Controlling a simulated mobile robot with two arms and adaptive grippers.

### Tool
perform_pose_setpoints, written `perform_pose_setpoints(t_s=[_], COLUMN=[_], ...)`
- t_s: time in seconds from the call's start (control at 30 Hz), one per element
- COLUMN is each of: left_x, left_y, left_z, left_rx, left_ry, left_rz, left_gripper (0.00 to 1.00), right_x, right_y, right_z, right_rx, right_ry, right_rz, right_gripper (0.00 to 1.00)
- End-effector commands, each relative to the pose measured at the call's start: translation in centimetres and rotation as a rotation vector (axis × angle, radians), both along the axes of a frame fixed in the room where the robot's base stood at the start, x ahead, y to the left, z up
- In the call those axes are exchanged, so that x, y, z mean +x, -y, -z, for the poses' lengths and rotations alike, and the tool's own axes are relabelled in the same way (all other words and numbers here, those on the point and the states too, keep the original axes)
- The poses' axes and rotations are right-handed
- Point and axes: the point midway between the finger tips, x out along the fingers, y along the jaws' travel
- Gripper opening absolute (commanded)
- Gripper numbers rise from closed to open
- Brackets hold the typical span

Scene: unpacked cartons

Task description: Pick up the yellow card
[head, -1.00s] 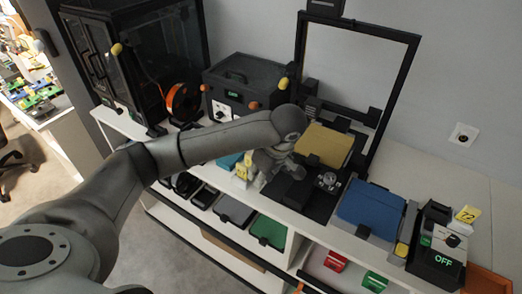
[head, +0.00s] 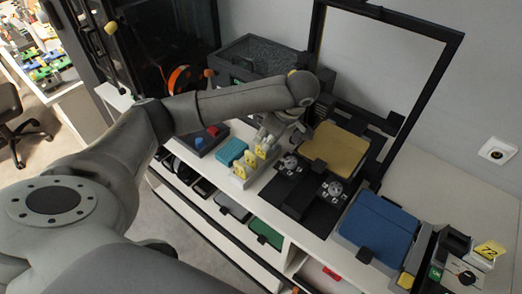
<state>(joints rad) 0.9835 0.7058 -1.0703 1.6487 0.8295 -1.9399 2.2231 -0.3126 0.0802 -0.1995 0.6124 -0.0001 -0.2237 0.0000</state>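Several small yellow cards (head: 249,158) stand upright in a pale holder on the white bench, left of centre in the head view. The cards stand in a slanted row. Another yellow card (head: 490,250), marked 72, is on a device at the far right. My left gripper (head: 266,138) points down just above and behind the far end of the card row. I cannot tell whether it touches a card, and its finger gap is too small to make out. My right gripper is not in view.
A teal block (head: 231,151) is left of the cards. A black fixture with round knobs (head: 333,188) and a tan pad (head: 338,150) is to the right. A blue pad (head: 378,228) lies further right. A tall black frame (head: 393,120) stands behind.

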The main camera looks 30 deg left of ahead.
Motion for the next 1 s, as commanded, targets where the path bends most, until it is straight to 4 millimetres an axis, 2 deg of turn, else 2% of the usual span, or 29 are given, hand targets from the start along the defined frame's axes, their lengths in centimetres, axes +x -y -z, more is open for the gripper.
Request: perform_pose_setpoints(t_s=[0.07, 0.17, 0.33, 0.47, 0.77, 0.93, 1.0], left_x=[0.0, 0.0, 0.0, 0.1, 0.1, 0.1, 0.1], left_y=[-0.2, -0.6, -1.8, -2.3, -2.5, -2.5, -2.5], left_z=[0.4, 1.0, 3.0, 4.6, 5.2, 5.2, 5.2], left_rx=[0.001, 0.002, 0.002, 0.002, 0.0, 0.0, 0.0], left_ry=[-0.001, -0.002, -0.003, -0.001, 0.0, 0.0, 0.0], left_rz=[0.0, -0.001, -0.001, 0.001, 0.002, 0.002, 0.002], left_gripper=[0.22, 0.22, 0.22, 0.22, 0.22, 0.0, 0.0], right_x=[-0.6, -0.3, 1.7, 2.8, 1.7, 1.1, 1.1], right_y=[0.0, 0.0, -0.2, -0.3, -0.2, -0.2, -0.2], right_z=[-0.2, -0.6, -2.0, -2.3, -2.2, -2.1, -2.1], right_rx=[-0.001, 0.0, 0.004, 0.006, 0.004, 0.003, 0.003], right_ry=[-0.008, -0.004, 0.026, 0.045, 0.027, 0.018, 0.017], right_rz=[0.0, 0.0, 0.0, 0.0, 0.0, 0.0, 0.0], right_gripper=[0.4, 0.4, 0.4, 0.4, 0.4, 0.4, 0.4])
